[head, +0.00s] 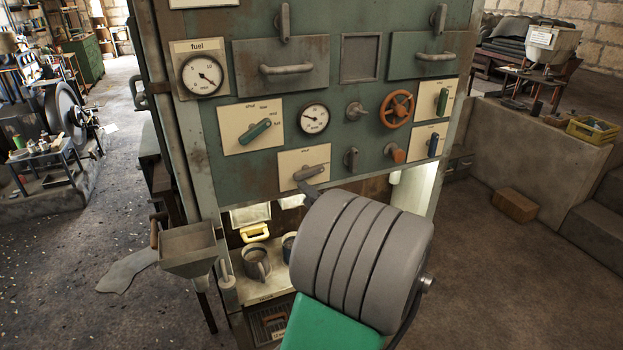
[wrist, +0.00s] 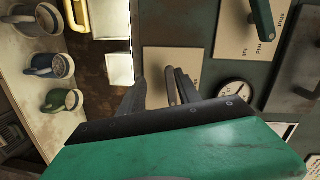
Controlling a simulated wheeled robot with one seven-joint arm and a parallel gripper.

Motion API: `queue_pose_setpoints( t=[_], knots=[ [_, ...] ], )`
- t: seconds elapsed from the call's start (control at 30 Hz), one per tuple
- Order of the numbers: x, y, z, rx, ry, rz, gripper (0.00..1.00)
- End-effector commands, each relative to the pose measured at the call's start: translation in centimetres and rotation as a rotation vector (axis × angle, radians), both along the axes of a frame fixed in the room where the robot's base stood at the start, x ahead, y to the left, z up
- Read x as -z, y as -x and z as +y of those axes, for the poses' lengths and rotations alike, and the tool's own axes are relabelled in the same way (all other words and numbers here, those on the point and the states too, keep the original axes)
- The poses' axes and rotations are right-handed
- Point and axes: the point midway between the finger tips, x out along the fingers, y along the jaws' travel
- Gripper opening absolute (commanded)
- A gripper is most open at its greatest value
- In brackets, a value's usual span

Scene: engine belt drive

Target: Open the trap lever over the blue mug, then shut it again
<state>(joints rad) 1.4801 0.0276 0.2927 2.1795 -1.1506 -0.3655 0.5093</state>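The trap lever (head: 306,173) is a grey handle on a cream plate marked "shut", low on the green panel above the mug alcove. It also shows in the wrist view (wrist: 172,88). My gripper (wrist: 160,88) is open, with its fingers on either side of the lever, nearer the right finger there; contact is unclear. In the head view my forearm hides most of the gripper. Three mugs stand on the shelf in the wrist view; a bluish one (wrist: 43,66) is in the middle. In the head view a dark mug (head: 288,246) is partly hidden by my arm.
A grey mug (head: 256,264) stands on the alcove shelf near a yellow handle (head: 254,233). A hopper (head: 188,246) juts out at left.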

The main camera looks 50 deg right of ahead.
Motion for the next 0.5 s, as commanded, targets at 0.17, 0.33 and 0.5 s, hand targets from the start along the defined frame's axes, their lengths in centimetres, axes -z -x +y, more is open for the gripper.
queue_pose_setpoints(
  t=[0.17,0.33,0.5],
  knots=[
    [-1.7,2.3,-3.1,0.09,-0.032,-0.124,0.4],
    [-1.8,-0.5,-4.5,0.084,-0.03,-0.122,0.4],
    [-1.7,-3.0,-6.0,0.086,-0.031,-0.119,0.4]
  ],
)
